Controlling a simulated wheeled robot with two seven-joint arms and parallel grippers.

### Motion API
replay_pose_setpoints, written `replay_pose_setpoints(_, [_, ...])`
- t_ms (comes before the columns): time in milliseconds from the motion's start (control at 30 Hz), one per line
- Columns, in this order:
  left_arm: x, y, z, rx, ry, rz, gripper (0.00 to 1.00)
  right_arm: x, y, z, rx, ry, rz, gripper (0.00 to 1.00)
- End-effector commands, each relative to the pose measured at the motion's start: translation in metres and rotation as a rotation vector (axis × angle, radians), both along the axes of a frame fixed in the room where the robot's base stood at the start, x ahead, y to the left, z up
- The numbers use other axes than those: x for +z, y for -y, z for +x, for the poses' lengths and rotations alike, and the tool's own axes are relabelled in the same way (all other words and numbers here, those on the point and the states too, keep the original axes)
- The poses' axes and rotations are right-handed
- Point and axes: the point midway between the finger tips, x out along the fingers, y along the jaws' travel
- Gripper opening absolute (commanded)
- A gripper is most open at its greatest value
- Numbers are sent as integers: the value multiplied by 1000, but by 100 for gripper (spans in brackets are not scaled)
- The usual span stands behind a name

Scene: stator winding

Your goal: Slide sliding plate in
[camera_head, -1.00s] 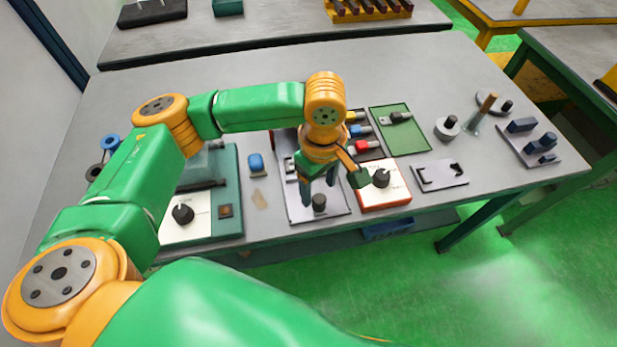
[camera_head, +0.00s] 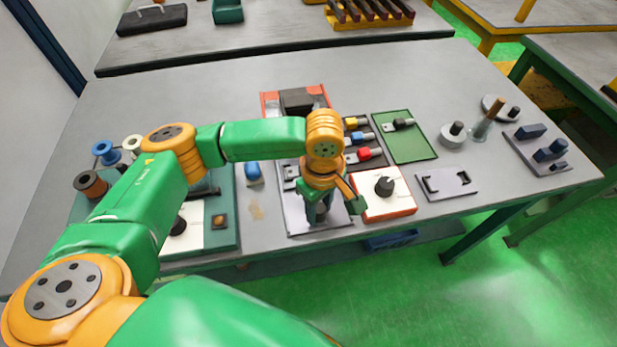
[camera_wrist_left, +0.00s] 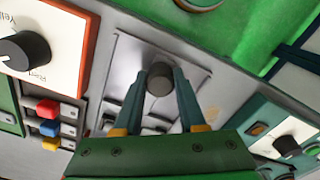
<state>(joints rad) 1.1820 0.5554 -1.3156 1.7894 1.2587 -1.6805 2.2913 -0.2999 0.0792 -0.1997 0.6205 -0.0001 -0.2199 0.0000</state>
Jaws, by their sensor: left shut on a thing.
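The sliding plate (camera_head: 296,218) is a flat pale metal sheet near the front edge of the table, with a dark round knob near its front end. My left gripper (camera_head: 317,212) is down over this knob, and its fingers hide most of it in the head view. In the left wrist view my left gripper (camera_wrist_left: 161,82) is shut on the knob (camera_wrist_left: 160,73), one finger on each side. The plate (camera_wrist_left: 130,62) stretches around and behind the knob there. The plate's far part is partly hidden by my arm in the head view. My right gripper is not in view.
A red-edged panel with a black dial (camera_head: 384,187) stands close on the right. A green-based panel with a white face (camera_head: 219,238) is on the left. A blue part (camera_head: 253,172) lies between. A grey bracket plate (camera_head: 446,183) lies farther right. The floor is open before the table.

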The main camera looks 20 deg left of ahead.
Motion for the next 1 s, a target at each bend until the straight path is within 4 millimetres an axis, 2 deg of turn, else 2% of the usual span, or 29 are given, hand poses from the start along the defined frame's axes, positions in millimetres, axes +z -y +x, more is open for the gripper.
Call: replay_pose_setpoints(1000, [1, -29, 43, 2, 2, 0, 9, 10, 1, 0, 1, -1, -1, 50])
